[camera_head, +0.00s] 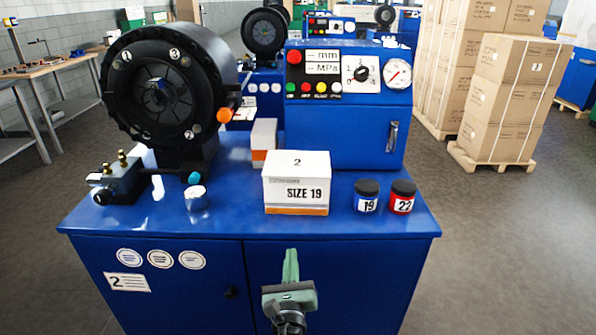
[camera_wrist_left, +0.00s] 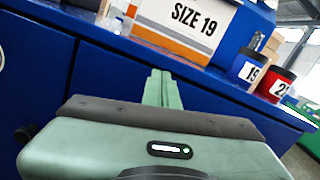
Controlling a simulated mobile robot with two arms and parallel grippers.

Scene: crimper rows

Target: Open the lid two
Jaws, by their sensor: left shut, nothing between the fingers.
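A white box (camera_head: 296,188) stands near the front edge of the blue machine's top. It is marked "SIZE 19" with an orange stripe at its base. Its flat top lid (camera_head: 297,161) bears a "2" and looks closed. The box front also shows in the left wrist view (camera_wrist_left: 190,28), where the lid is out of frame. My left gripper (camera_head: 290,252) has green fingers, shut and empty. It is in front of the cabinet doors, below the table edge and apart from the box. It also shows in the left wrist view (camera_wrist_left: 160,73). My right gripper is not in view.
A blue jar "19" (camera_head: 366,196) and a red jar "22" (camera_head: 402,198) stand right of the box. A metal cylinder (camera_head: 196,198) stands left, below the large black crimper head (camera_head: 165,88). Another box (camera_head: 264,142) and the control cabinet (camera_head: 345,135) are behind.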

